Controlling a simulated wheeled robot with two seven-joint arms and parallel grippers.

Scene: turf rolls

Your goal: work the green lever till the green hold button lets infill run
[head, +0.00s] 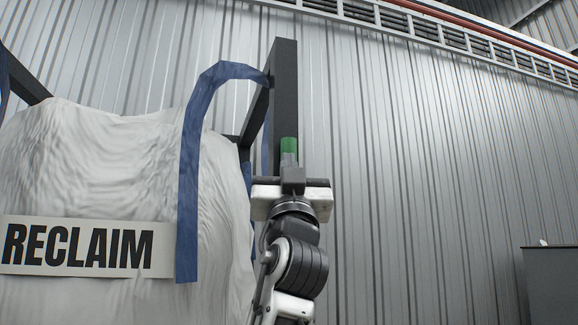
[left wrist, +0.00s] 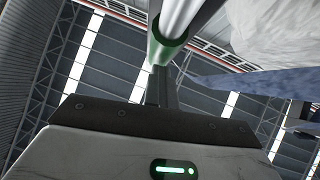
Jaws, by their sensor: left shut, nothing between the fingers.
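A green grip (head: 289,145) stands upright with a grey part below it, in front of a dark post; I take it for the green lever. My left gripper (head: 292,176) is just below it in the head view, shut and empty. In the left wrist view a bright metal rod with a green collar or sleeve (left wrist: 160,50) passes just beyond the shut fingers (left wrist: 159,88). I cannot tell whether the fingers touch it. No green hold button can be made out in either view. My right gripper is not in view.
A large white bag (head: 105,165) with a RECLAIM label (head: 78,246) hangs at left by blue straps (head: 188,160) from a dark frame (head: 285,85). A dark cabinet (head: 552,285) stands at the lower right. The space between, before the corrugated wall (head: 420,180), looks clear.

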